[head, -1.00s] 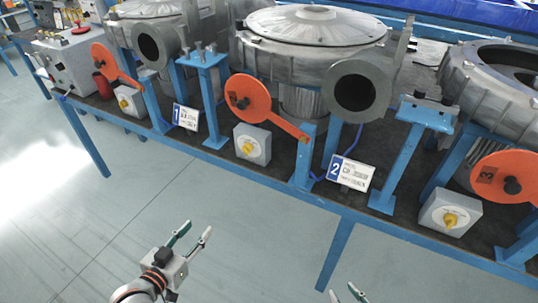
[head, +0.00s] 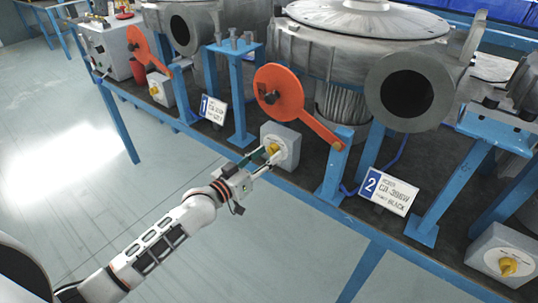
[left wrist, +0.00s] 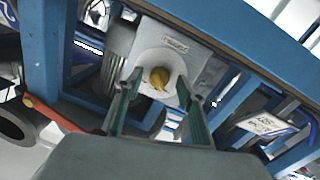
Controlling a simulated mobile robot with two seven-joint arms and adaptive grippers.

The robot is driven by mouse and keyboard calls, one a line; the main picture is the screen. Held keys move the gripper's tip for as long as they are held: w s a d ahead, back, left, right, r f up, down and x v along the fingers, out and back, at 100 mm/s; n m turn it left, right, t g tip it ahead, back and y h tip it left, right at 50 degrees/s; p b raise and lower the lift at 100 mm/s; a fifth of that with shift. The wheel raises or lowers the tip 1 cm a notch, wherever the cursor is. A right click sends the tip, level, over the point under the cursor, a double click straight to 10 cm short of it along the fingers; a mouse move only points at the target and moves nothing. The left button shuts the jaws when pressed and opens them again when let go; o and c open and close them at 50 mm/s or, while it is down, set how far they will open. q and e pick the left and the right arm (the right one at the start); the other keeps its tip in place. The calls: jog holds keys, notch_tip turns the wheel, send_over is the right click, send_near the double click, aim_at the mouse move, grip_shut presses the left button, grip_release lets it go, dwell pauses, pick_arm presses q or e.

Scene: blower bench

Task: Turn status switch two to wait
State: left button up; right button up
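The middle status switch is a grey box (head: 288,139) with a yellow knob (head: 272,149), on the bench edge left of the sign marked 2 (head: 388,190). Its box (left wrist: 180,45) and knob (left wrist: 159,77) also show in the left wrist view, with a small label above the knob. My left gripper (head: 268,156) is at the front of this switch. In the left wrist view its two fingers (left wrist: 160,90) are apart, one on each side of the knob, with visible gaps; contact cannot be told. My right gripper is out of view.
An orange lever disc (head: 278,92) with a long arm stands just behind the switch. Another switch box (head: 160,89) is at left and one (head: 503,254) at lower right. Blue posts (head: 337,167) and a large blower (head: 360,60) crowd the bench. The floor in front is clear.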

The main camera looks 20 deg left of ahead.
pick_arm(q)
jog(key=shift+w+d, duration=0.2)
jog(key=shift+w, duration=0.3)
jog(key=shift+c, duration=0.3)
jog(key=c, duration=1)
jog(key=shift+c, duration=0.2)
